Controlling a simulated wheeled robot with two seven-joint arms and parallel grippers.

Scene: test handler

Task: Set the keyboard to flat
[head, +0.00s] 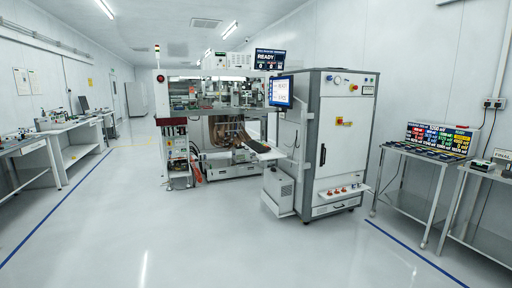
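A test handler machine (212,105) stands across the room, with a blue-framed monitor (281,92) on its right side. Below the monitor a small slanted shelf (268,156) juts out from the machine. It may be the keyboard, but it is too small to tell keys or its exact tilt. Neither of my grippers is in view.
A tall white cabinet (338,135) stands right of the machine. Tables with displays and devices (425,155) line the right wall, and workbenches (72,126) line the left. The glossy floor (210,235) in front is clear, with blue lines at both sides.

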